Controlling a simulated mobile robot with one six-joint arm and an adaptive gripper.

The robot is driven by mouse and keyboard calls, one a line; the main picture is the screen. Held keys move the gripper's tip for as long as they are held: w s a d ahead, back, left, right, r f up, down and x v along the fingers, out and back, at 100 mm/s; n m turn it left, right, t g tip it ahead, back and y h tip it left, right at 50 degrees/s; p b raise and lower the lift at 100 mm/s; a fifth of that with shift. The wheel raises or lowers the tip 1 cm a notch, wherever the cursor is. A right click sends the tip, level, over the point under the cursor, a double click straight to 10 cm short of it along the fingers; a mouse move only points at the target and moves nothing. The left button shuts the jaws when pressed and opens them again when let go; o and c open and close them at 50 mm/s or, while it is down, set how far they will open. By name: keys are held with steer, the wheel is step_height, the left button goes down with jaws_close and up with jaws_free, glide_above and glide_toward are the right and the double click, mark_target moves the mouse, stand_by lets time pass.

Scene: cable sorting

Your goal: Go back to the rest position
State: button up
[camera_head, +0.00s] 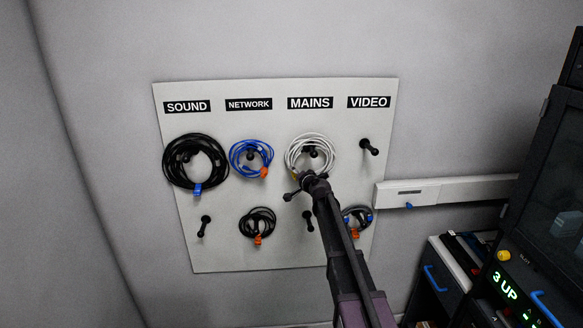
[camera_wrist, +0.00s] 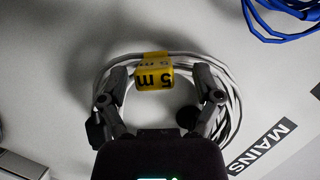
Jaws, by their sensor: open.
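My gripper (camera_head: 306,184) is at the lower edge of the white cable coil (camera_head: 289,153) under the MAINS label. In the wrist view my gripper (camera_wrist: 160,76) is open, its fingers apart on either side of a yellow "5 m" tag (camera_wrist: 153,79) on the coil. The white coil (camera_wrist: 236,104) loops behind the fingers. It hangs around the upper MAINS peg. Whether the fingers touch the cable cannot be told.
The board (camera_head: 225,85) also holds a black coil (camera_head: 170,161) under SOUND, a blue coil (camera_head: 236,158) under NETWORK, and smaller coils below. The upper VIDEO peg (camera_head: 368,147) is bare. A wall trunking (camera_head: 450,190) and a dark rack (camera_head: 535,205) stand right.

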steer(key=s+f+n+g+b, duration=0.1)
steer(key=s+f+n+g, duration=0.4)
steer(key=s, duration=0.7)
steer(key=s+f+n+g+b, duration=0.1)
steer(key=s+f+n+g, duration=0.15)
steer(key=s+f, duration=0.7)
steer(key=s+d+f+g+h, duration=0.1)
steer(key=s+d+g+h, duration=0.1)
steer(key=s, duration=1)
steer(key=s+d+f+g+h+b, duration=0.1)
steer(key=s+d+f+g+h, duration=0.1)
steer(key=s, duration=1)
steer(key=d+g+h, duration=0.1)
steer(key=d+g, duration=0.1)
steer(key=g, duration=0.1)
steer(key=shift+s+f, duration=0.15)
steer(key=shift+s, duration=0.2)
